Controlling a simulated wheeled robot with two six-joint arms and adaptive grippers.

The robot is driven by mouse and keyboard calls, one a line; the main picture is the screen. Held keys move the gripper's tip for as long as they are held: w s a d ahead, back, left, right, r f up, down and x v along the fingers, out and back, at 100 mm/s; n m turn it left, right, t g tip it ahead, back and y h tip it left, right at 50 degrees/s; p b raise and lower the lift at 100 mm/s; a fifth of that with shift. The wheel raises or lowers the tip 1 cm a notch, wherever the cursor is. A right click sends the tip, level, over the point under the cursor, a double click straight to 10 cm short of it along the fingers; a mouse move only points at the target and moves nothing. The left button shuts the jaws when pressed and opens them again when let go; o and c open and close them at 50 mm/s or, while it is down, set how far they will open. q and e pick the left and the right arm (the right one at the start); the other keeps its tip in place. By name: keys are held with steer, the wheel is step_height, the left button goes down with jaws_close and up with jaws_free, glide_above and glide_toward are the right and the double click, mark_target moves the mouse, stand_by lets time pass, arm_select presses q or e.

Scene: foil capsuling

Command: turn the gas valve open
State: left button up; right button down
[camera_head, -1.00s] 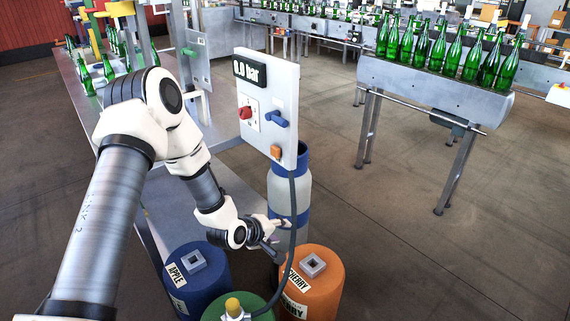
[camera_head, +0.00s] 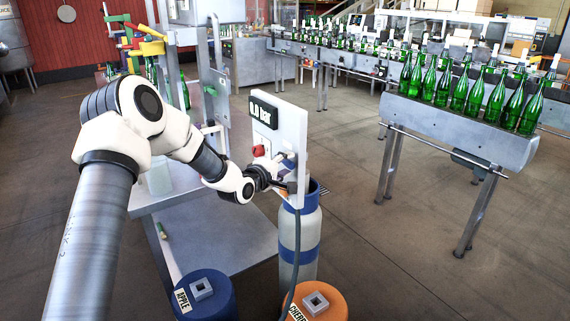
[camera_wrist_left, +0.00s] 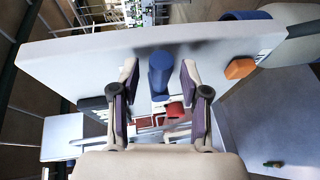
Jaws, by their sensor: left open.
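The white valve panel (camera_head: 289,132) stands above the grey-and-blue gas cylinder (camera_head: 303,232), with a display (camera_head: 263,111) that appears to read 0.0 bar. A red knob (camera_head: 259,150) is on the panel's face. In the left wrist view the blue valve handle (camera_wrist_left: 161,74) stands between the two fingers of my left gripper (camera_wrist_left: 160,80), with gaps on both sides. The gripper is open. An orange button (camera_wrist_left: 239,68) lies right of the fingers. My right gripper is not in view.
A blue APPLE drum (camera_head: 205,296) and an orange CHERRY drum (camera_head: 318,303) stand below the panel. A dark hose (camera_head: 297,255) hangs from the panel. A conveyor with green bottles (camera_head: 460,130) stands at right. The floor between is clear.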

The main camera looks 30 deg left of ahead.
arm_select(q)
steer(key=shift+a, duration=0.1)
steer(key=shift+w+d, duration=0.15)
steer(key=shift+d, duration=0.15)
jaws_close()
steer(key=shift+f, duration=0.1)
